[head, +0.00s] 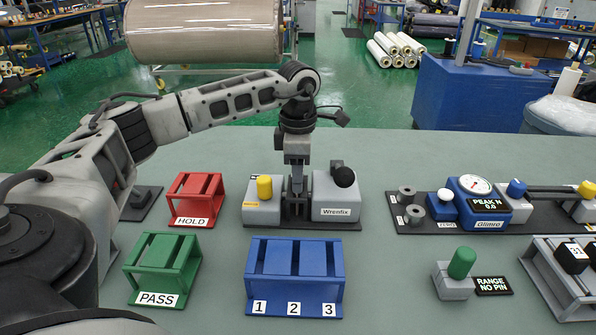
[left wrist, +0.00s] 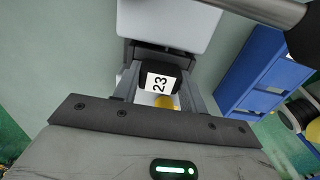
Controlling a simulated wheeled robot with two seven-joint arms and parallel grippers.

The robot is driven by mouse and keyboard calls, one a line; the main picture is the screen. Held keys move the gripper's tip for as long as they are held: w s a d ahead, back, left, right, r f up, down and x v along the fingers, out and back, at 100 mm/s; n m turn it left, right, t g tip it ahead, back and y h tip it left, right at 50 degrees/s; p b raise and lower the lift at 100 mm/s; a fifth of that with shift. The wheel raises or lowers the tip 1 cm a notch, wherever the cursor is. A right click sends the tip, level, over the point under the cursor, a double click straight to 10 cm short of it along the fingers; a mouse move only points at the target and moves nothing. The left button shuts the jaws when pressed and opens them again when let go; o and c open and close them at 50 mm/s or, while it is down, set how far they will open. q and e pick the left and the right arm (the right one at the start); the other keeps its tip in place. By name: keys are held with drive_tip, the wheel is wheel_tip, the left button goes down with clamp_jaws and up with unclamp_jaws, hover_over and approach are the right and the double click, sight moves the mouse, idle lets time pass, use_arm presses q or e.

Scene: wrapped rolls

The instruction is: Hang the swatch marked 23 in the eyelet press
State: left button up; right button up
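The grey press labelled Wrenfix (head: 336,205) stands on a dark base in the middle of the table, with a yellow knob (head: 264,187) on its left block and a black ball on its right block. My left gripper (head: 297,188) points down into the gap between the blocks. In the left wrist view, a black piece with a white label 23 (left wrist: 160,82) sits between the fingers of the left gripper (left wrist: 158,85), which look shut on it. The head view hides this piece behind the gripper. My right gripper is not in view.
A red HOLD rack (head: 195,197) and a green PASS rack (head: 162,266) stand left. A blue rack (head: 294,268) numbered 1 to 3 stands in front. The Glinro gauge (head: 474,200), a green-knobbed block (head: 458,275) and a grey rack (head: 562,275) stand right.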

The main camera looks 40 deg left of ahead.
use_arm(q)
drive_tip(key=o, duration=0.4)
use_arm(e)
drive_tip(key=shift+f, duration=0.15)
use_arm(q)
drive_tip(key=shift+o, duration=0.2)
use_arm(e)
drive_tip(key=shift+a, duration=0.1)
use_arm(q)
wheel_tip(320, 180, up, 16)
drive_tip(key=p, duration=0.1)
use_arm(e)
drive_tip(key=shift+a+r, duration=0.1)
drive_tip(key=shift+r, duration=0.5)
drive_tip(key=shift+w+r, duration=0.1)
